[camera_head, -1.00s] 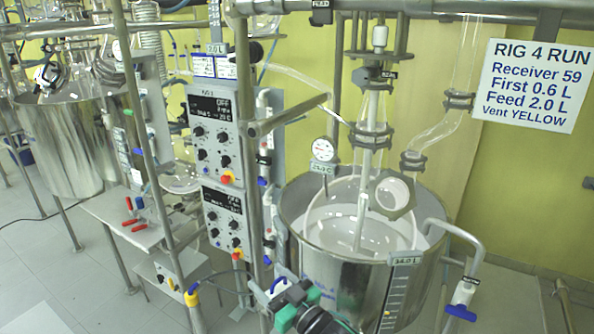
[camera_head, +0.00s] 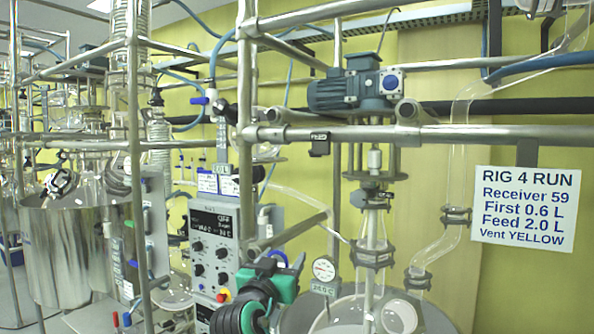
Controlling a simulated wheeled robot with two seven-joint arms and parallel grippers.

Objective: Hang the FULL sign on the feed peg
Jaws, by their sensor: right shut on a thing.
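The feed peg (camera_head: 319,144) is a small dark fitting with a FEED label on the horizontal steel rail above the reactor. My right gripper (camera_head: 272,274), black and green with a blue arc at its far end, is low in the middle, below and left of the peg and apart from it. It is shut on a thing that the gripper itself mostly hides. I cannot make out any FULL lettering. My left gripper is not in view.
A motor (camera_head: 356,88) sits above the rail (camera_head: 450,133), right of the peg. A diagonal steel bar (camera_head: 290,233), a control box (camera_head: 211,245) and a dial gauge (camera_head: 324,268) are near my gripper. A white RIG 4 RUN board (camera_head: 525,209) is at the right.

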